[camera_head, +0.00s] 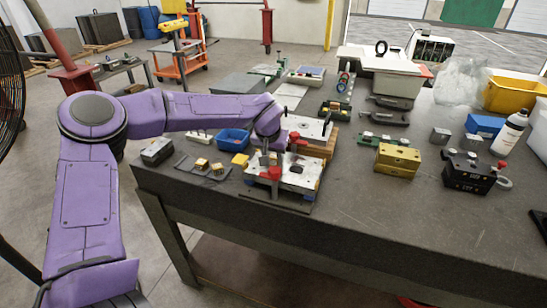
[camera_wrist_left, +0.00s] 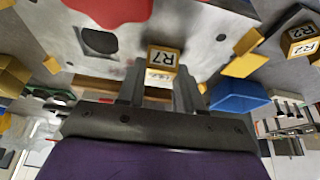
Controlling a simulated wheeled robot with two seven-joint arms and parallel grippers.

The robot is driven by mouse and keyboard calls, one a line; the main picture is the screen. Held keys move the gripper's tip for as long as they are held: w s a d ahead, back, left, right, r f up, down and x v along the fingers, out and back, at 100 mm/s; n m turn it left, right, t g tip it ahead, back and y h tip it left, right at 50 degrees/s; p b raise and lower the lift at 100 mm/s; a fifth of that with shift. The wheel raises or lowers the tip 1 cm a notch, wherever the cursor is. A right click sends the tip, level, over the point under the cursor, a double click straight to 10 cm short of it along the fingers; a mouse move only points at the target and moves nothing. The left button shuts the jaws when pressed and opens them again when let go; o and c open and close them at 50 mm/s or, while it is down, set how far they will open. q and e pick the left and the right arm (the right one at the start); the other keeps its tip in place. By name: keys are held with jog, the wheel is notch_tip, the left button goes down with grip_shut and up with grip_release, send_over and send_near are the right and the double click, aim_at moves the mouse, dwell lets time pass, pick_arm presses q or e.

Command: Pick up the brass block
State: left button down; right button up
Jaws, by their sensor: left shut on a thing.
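My left gripper (camera_head: 268,158) reaches down over the near metal mould base (camera_head: 302,174) with red clamps. In the left wrist view, its two fingers (camera_wrist_left: 158,90) are shut on a small brass block (camera_wrist_left: 163,57) with a white label reading R7. In the head view that block is hard to make out at the fingers. Whether it touches the plate cannot be told. Other small brass blocks (camera_head: 202,163) lie on a dark pad to the left; ones labelled R2 (camera_wrist_left: 301,38) show in the wrist view. My right gripper is not in view.
A blue bin (camera_head: 233,140) and a yellow block (camera_head: 240,159) stand just left of the mould base. A larger brass block (camera_head: 398,158) and a black block with a red clamp (camera_head: 470,172) stand to the right.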

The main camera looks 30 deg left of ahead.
pick_arm(q)
jog(key=shift+w+r, duration=0.1)
jog(key=shift+r, duration=0.3)
jog(key=b+v, duration=0.1)
jog(key=v, duration=0.2)
jog(key=shift+w+a+r, duration=0.1)
jog(key=shift+w+r, duration=0.05)
jog(key=shift+w, duration=0.05)
jog(key=s+d+r+b, duration=0.2)
jog(key=s+r, duration=0.7)
jog(key=s, duration=0.4)
jog(key=t+b, duration=0.3)
jog(key=b, duration=0.7)
send_over(272, 164)
jog(key=f, duration=0.9)
jog(key=shift+s+d, duration=0.15)
jog(key=shift+d, duration=0.05)
jog(key=shift+a+f, duration=0.15)
jog(key=shift+f, duration=0.2)
jog(key=f, duration=0.1)
jog(key=w+f, duration=0.1)
jog(key=f, duration=0.1)
jog(key=shift+a+f+b, duration=0.1)
jog(key=shift+f+b, duration=0.25)
